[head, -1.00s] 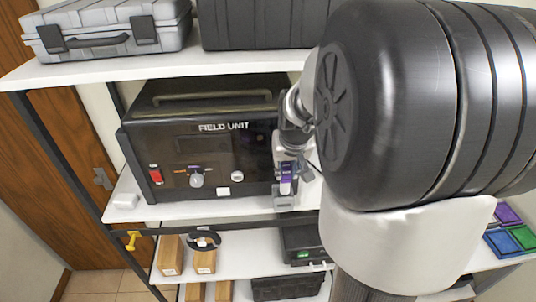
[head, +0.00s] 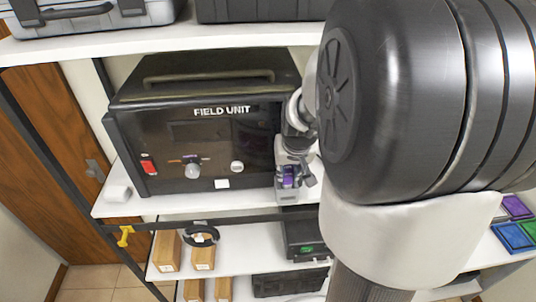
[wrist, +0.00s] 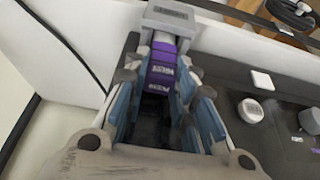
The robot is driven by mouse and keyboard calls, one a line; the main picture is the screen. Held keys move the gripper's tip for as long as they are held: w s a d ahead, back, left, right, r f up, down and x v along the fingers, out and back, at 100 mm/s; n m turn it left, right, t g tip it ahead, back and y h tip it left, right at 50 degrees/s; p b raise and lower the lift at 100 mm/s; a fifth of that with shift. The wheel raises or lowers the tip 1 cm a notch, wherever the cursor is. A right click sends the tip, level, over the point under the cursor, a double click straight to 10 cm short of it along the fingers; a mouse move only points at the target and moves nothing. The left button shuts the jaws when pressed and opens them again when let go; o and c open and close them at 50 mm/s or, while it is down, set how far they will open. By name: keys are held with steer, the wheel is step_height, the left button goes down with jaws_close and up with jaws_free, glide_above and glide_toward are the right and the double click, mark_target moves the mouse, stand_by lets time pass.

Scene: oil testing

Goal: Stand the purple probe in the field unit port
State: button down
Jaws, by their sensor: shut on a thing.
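The purple probe (head: 289,177) has white lettering, which shows in the wrist view on its purple body (wrist: 161,73). My gripper (wrist: 164,82) is shut on it, with blue-padded fingers on either side. In the head view my gripper (head: 294,160) is at the right front of the black field unit (head: 215,140). The probe's lower end is at the grey port block (head: 289,194), which also shows at the top of the wrist view (wrist: 170,14). The probe looks about in line with the block. Its tip is hidden, so I cannot tell how deep it sits.
The field unit stands on a white shelf (head: 150,206), with knobs and a red switch on its front. Cases stand on the shelf above. Wooden blocks (head: 167,252) and a black box (head: 303,235) are on the shelf below. Coloured trays (head: 515,235) lie at the right.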

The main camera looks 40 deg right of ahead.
steer(key=shift+f, duration=0.25)
steer(key=c, duration=1.3)
jaws_free()
steer(key=shift+r, duration=0.1)
steer(key=shift+r, duration=0.1)
steer(key=shift+r+p, duration=0.35)
steer(key=p+v, duration=0.7)
steer(key=v, duration=0.4)
steer(key=shift+s+a+r, duration=0.1)
steer(key=shift+r, duration=0.1)
steer(key=shift+f, duration=0.1)
